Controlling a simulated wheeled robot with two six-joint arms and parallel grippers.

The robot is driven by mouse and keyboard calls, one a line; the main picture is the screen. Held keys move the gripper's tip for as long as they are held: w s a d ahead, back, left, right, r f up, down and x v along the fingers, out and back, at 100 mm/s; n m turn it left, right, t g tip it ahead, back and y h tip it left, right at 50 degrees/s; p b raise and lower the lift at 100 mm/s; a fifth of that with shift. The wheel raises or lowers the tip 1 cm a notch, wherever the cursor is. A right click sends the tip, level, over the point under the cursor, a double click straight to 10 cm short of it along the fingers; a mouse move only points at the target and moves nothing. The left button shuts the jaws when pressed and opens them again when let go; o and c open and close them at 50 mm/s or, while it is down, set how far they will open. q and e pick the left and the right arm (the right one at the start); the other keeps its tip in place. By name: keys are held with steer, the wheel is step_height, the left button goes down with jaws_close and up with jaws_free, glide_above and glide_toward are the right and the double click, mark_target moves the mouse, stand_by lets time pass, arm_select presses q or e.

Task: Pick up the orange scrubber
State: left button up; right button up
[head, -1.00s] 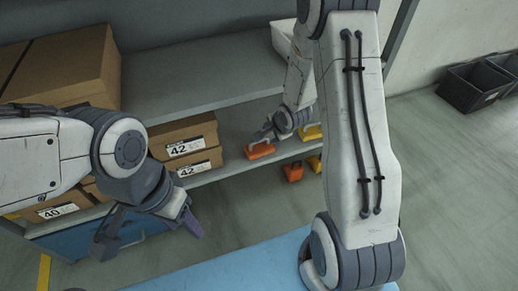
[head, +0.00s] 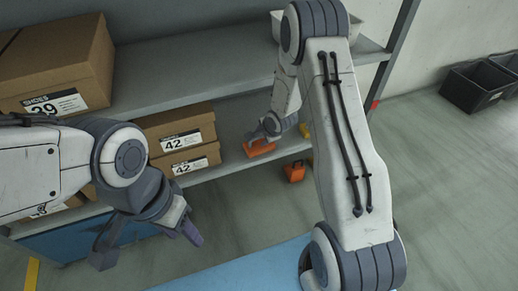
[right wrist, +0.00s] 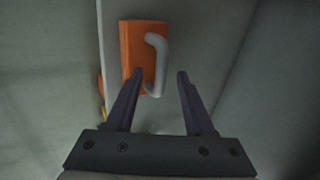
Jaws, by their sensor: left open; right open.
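The orange scrubber (head: 261,149) lies on the lower shelf, right of the shoe boxes. In the right wrist view the scrubber (right wrist: 138,48) shows an orange block with a pale curved handle (right wrist: 157,62). My right gripper (head: 257,137) is open at the scrubber, partly covering it in the head view. In the right wrist view its fingers (right wrist: 160,74) are apart, with the handle's lower end between or just beyond the tips; contact cannot be told. My left gripper (head: 150,242) is open and empty, in front of the shelf and away from the scrubber.
Shoe boxes (head: 178,137) stand left of the scrubber on the lower shelf, with the upper shelf (head: 190,75) above. Another orange item (head: 294,172) is lower right, and a yellow item (head: 305,130) is partly hidden by my arm. Dark crates (head: 478,86) stand far right.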

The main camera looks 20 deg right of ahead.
jaws_close()
stand_by(1.4)
